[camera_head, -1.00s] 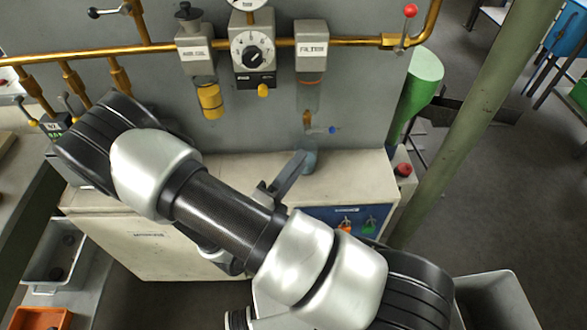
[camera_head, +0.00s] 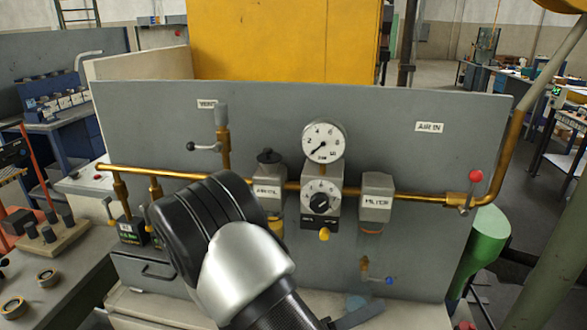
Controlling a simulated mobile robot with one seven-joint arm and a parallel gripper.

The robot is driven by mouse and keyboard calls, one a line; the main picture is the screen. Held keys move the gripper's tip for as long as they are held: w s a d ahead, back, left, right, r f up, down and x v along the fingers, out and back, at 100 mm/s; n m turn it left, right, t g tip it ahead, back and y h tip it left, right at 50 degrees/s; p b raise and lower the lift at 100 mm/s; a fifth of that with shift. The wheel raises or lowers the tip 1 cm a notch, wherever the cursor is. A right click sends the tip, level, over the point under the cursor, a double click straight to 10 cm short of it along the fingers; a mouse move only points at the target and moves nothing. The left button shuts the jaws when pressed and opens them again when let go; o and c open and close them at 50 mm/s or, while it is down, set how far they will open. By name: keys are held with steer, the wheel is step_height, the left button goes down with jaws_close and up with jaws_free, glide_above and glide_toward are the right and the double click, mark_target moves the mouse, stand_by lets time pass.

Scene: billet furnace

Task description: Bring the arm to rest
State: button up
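My arm (camera_head: 240,265) rises from the bottom of the head view, its black elbow and silver link in front of the grey panel. The arm covers part of the panel's lower left and part of the white cabinet top. A dark, blurred flat part shows at the bottom edge, right of the arm; I cannot tell whether it belongs to my gripper. My gripper's fingers are not clearly in view.
The grey panel (camera_head: 430,220) carries a brass pipe (camera_head: 420,197), a round gauge (camera_head: 324,141), a regulator (camera_head: 322,200) and a filter (camera_head: 376,197). A red-knobbed valve (camera_head: 475,177) is at right. A green cylinder (camera_head: 486,237) stands right of the panel. A bench (camera_head: 70,285) with blocks is at left.

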steer(key=s+d+r+m+g+y+p, duration=0.2)
steer(key=s+r+m+g+y, duration=0.35)
steer(key=m, duration=0.55)
steer(key=s+d+r+m+g+y+p, duration=0.2)
steer(key=s+r+m+g+y, duration=0.4)
steer(key=m, duration=0.5)
steer(key=a+r+m+t+y+p, duration=0.2)
steer(key=r+m+t, duration=0.3)
steer(key=r, duration=0.3)
steer(key=a+r+m+t+y+p, duration=0.2)
steer(key=a+r+m+t+y, duration=0.1)
steer(key=r+m, duration=0.5)
steer(key=shift+w+a+r+m+t, duration=0.35)
steer(key=shift+a+r+t, duration=0.1)
steer(key=shift+t, duration=0.4)
